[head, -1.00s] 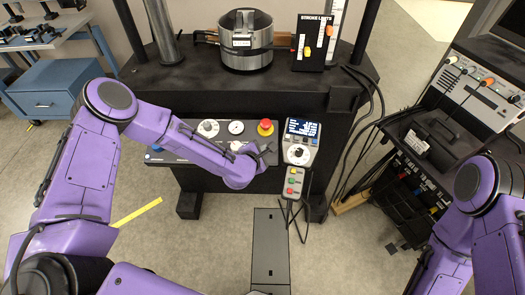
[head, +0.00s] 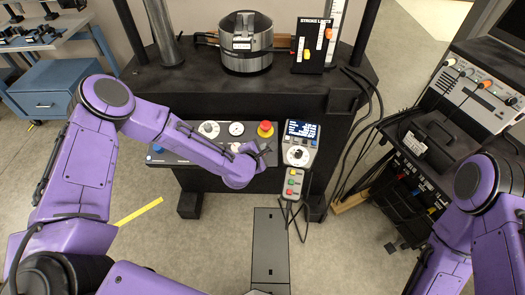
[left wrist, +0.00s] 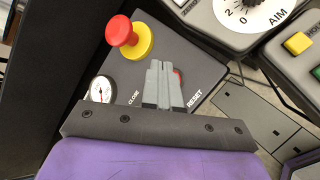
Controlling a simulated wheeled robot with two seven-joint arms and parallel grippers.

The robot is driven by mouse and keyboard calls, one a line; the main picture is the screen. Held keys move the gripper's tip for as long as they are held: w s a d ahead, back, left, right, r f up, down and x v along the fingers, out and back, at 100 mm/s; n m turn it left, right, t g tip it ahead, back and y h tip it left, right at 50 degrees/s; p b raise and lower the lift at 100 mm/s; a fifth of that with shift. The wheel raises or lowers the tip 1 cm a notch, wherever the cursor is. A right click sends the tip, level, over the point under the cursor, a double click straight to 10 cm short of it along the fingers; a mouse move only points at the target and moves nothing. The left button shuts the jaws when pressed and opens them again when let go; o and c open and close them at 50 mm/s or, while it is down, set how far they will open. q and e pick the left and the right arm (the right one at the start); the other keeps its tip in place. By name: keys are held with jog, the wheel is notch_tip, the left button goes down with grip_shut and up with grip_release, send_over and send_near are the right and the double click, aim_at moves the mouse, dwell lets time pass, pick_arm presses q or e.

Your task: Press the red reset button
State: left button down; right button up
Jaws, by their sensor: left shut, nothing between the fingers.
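The red reset button (left wrist: 179,73) shows in the left wrist view as a small red edge beside my fingers, near the printed word RESET. The rest of it is hidden behind the fingers. My left gripper (left wrist: 164,66) is shut and empty, its fingertips over the dark control panel (left wrist: 203,72) at the button. I cannot tell whether they touch it. In the head view, my left gripper (head: 266,149) is small and dark at the panel's right end, and the button cannot be made out there. My right gripper is out of view.
A larger red mushroom knob on a yellow base (left wrist: 135,40) stands close to my fingers; it also shows in the head view (head: 265,129). A gauge (left wrist: 102,89) is nearby. A handheld controller (head: 298,145) hangs right of the panel. Cables hang farther right.

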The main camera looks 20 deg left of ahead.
pick_arm(q)
jog(key=r+p, duration=0.1)
jog(key=r, duration=0.1)
jog(key=s+r+p, duration=0.1)
jog(key=r, duration=0.1)
jog(key=shift+d+r+p, duration=0.15)
jog(key=shift+p, duration=0.2)
jog(key=shift+s, duration=0.1)
